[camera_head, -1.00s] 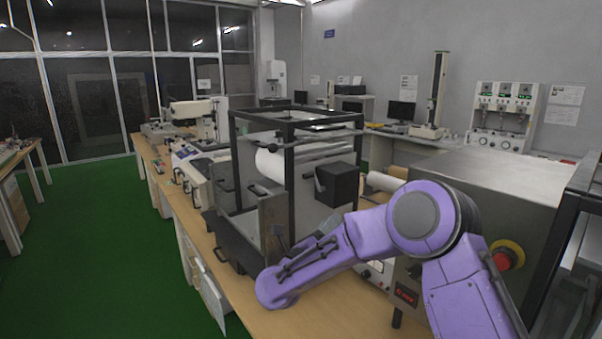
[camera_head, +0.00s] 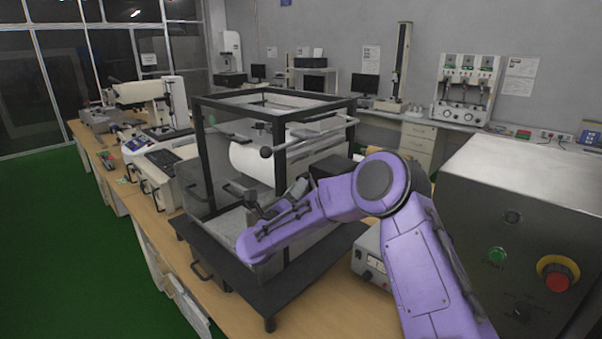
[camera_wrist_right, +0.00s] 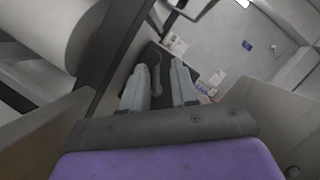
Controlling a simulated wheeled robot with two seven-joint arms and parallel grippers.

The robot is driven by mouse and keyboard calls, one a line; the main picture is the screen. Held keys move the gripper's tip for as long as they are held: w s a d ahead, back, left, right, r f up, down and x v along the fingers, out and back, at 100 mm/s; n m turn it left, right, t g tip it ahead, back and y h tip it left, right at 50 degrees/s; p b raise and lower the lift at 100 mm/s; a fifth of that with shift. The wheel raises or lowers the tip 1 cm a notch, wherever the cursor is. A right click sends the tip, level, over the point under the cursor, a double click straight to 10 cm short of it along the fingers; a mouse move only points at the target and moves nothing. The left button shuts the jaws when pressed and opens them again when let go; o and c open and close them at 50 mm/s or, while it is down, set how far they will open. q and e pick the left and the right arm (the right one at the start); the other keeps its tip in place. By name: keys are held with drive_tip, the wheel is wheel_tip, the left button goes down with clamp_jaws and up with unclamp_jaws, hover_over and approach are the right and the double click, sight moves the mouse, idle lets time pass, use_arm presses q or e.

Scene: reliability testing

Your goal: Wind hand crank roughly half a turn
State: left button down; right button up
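A bench machine in a black frame (camera_head: 196,150) holds a white roll (camera_head: 262,160). A black box-shaped part sits at its near right side (camera_head: 330,166), partly behind my arm. In the right wrist view, a dark rounded handle (camera_wrist_right: 154,56), which looks like the crank grip, lies in line with the gap between my fingers. My right gripper (camera_wrist_right: 158,82) has its two grey fingers apart; I cannot tell whether they touch the handle. In the head view, my right gripper (camera_head: 290,198) is small and partly hidden, close to the machine. My left gripper is not in view.
A steel cabinet (camera_head: 500,190) with a red stop button (camera_head: 556,281) stands to the right, close to my arm. The bench top (camera_head: 330,310) is clear in front.

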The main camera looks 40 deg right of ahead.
drive_tip(key=x, duration=0.3)
drive_tip(key=p+x, duration=0.1)
drive_tip(key=shift+w+d+f, duration=0.2)
drive_tip(key=shift+w+f, duration=0.1)
drive_tip(key=shift+w, duration=0.1)
drive_tip(key=shift+s+d, duration=0.1)
drive_tip(key=shift+s+r, duration=0.1)
drive_tip(key=shift+a, duration=0.4)
clamp_jaws()
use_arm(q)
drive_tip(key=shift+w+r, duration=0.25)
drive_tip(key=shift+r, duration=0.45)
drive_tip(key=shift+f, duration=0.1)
